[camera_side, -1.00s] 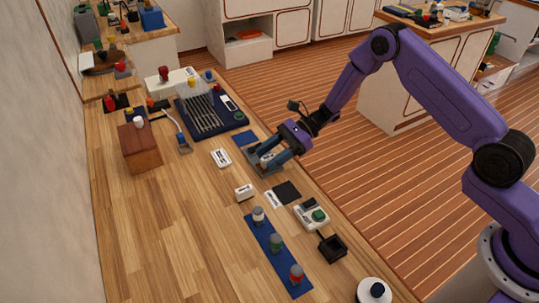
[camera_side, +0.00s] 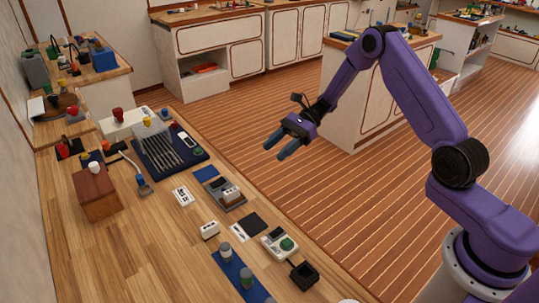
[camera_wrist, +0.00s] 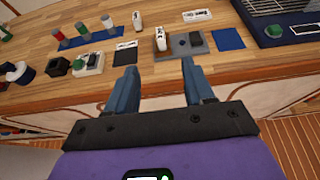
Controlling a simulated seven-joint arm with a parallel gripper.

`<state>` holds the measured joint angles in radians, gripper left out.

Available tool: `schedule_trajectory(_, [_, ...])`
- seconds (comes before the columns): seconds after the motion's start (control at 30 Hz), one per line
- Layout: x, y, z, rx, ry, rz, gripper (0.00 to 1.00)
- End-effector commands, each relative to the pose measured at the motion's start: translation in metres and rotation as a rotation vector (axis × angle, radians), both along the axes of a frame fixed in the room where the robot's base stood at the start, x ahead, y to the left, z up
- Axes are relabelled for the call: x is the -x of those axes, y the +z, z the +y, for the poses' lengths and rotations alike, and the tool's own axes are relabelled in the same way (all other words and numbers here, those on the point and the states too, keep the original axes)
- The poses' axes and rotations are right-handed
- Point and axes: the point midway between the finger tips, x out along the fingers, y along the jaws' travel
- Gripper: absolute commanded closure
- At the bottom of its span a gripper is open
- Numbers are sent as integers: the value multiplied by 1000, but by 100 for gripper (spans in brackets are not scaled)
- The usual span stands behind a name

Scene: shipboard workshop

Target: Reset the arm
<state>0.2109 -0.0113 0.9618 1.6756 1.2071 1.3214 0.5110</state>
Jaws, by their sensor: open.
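My gripper (camera_side: 287,146) is raised past the right edge of the workbench (camera_side: 140,245), over the open floor, with its two blue fingers apart and nothing between them. In the wrist view the gripper (camera_wrist: 160,85) also shows open and empty, with the bench edge beyond its fingertips. A grey tray (camera_side: 233,203) on the bench holds a small white-and-brown block (camera_side: 231,194) and a dark piece. The tray (camera_wrist: 180,48) lies ahead of the fingers in the wrist view, apart from them.
On the bench are a brown wooden box (camera_side: 97,192), a dark blue rack of metal rods (camera_side: 185,160), a blue strip with coloured knobs (camera_side: 228,270), a green-button box (camera_side: 280,245) and a black open cube (camera_side: 304,276). Floor around my gripper is clear.

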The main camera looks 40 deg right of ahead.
Motion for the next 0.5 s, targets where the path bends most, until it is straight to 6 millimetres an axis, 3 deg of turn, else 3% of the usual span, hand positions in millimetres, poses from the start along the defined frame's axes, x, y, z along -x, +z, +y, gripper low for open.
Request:
schedule_trajectory(0.37, [0, 1, -3, 0, 0, -1, 48])
schedule_trajectory(0.5, [7, 6, 5, 20, 47, -19, 48])
